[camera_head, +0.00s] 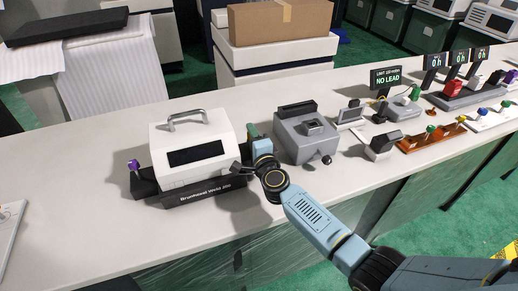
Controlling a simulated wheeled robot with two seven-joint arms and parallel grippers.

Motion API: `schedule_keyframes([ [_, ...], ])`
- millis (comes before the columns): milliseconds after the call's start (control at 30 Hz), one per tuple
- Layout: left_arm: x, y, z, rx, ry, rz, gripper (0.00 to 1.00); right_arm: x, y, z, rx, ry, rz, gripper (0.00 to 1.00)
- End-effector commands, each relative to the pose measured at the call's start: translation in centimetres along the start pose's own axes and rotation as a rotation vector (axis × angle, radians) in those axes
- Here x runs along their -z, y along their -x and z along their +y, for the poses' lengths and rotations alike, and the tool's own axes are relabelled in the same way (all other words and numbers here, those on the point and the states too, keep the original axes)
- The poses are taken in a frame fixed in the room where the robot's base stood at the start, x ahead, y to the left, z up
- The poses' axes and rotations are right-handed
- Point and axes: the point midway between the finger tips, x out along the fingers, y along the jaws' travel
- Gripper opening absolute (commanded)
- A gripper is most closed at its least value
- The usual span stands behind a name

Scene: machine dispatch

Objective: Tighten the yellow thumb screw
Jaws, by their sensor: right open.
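My right arm reaches in from the lower right. Its gripper (238,168) is open, small and dark, at the right side of the white machine (188,150) labelled "Brunhead Weld 200". The machine has a handle on top, a dark front window and a dark base. A purple knob (134,165) stands on a dark bracket at its left. I cannot make out a yellow thumb screw; the gripper and wrist cover part of the machine's right side. Whether the gripper touches the machine is unclear. My left gripper is not in view.
A grey box-shaped device (306,138) stands close to the right of my wrist. Farther right are a "NO LEAD" sign (386,77), an orange rack (431,137) and several small devices. A cardboard box (280,22) is behind. The counter's left part (80,190) is mostly clear.

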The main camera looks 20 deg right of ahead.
Motion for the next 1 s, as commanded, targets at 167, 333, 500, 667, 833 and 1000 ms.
schedule_keyframes([
  [167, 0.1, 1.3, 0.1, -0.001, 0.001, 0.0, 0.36, 0.1, 3.0, -0.1, -0.004, -0.002, 0.001, 0.42],
  [333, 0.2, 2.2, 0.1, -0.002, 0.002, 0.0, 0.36, 0.0, 6.6, -0.1, -0.003, -0.001, 0.0, 0.42],
  [500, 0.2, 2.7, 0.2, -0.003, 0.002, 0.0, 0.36, 0.0, 9.8, -0.1, -0.002, 0.0, 0.001, 0.42],
  [667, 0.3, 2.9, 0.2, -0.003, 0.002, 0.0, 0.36, 0.1, 11.8, 0.0, -0.001, 0.0, 0.002, 0.42],
  [833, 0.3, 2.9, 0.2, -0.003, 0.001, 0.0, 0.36, 0.1, 12.6, -0.1, 0.0, 0.001, 0.002, 0.42],
  [1000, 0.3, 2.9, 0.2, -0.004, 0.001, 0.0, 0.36, 0.1, 12.7, -0.1, 0.001, 0.001, 0.002, 0.42],
])
